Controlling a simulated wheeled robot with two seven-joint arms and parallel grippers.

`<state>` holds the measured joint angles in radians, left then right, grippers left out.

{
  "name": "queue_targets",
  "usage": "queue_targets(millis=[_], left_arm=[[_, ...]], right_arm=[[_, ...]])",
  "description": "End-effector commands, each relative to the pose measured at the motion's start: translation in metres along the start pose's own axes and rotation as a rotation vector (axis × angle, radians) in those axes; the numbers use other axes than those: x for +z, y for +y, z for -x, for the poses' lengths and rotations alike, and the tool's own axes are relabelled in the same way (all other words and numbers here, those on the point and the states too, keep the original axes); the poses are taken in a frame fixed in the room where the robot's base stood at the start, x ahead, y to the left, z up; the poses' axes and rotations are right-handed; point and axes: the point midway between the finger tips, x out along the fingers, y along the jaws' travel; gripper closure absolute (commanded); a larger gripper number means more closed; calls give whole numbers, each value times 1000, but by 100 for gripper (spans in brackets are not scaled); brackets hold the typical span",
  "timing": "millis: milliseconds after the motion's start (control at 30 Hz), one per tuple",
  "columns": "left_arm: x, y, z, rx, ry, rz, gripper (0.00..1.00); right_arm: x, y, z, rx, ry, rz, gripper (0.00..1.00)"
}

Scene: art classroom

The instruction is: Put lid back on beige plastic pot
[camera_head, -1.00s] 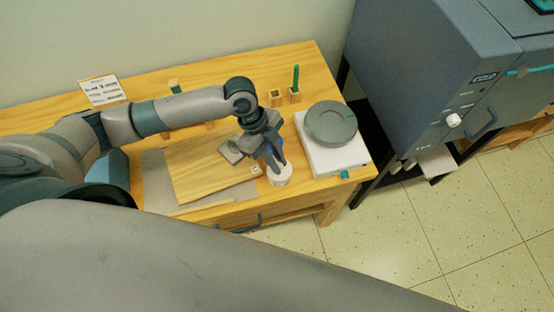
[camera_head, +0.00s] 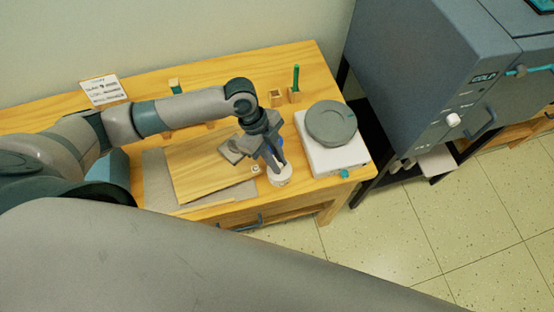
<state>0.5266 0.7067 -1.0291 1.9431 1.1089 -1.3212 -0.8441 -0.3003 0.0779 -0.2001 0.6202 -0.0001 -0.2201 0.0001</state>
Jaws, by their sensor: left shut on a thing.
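The small pale beige pot (camera_head: 280,181) stands near the front edge of the wooden table, left of the white box with the grey disc. My left gripper (camera_head: 277,168) points down right over the pot, its fingertips at the pot's top. It is shut on what looks like the pot's lid; the lid is small and mostly hidden by the fingers. I cannot tell whether the lid sits fully flat on the rim. My right gripper is out of view.
A white box with a grey round disc (camera_head: 331,123) stands just right of the pot. A wooden board (camera_head: 205,172) lies to the left. Small wooden blocks, one holding a green stick (camera_head: 296,77), stand behind. A large grey kiln-like machine (camera_head: 425,75) is at the right.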

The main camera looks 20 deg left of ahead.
Motion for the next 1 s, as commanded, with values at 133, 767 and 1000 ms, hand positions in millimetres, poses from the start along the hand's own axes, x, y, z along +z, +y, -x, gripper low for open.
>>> queue_targets(millis=[133, 767, 1000], left_arm=[[0, 0, 0, 0, 0, 0, 100], [0, 0, -1, 0, 0, 0, 100], [0, 0, 0, 0, 0, 0, 63]], right_arm=[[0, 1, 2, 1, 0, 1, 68], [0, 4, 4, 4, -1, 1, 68], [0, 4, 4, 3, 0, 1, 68]])
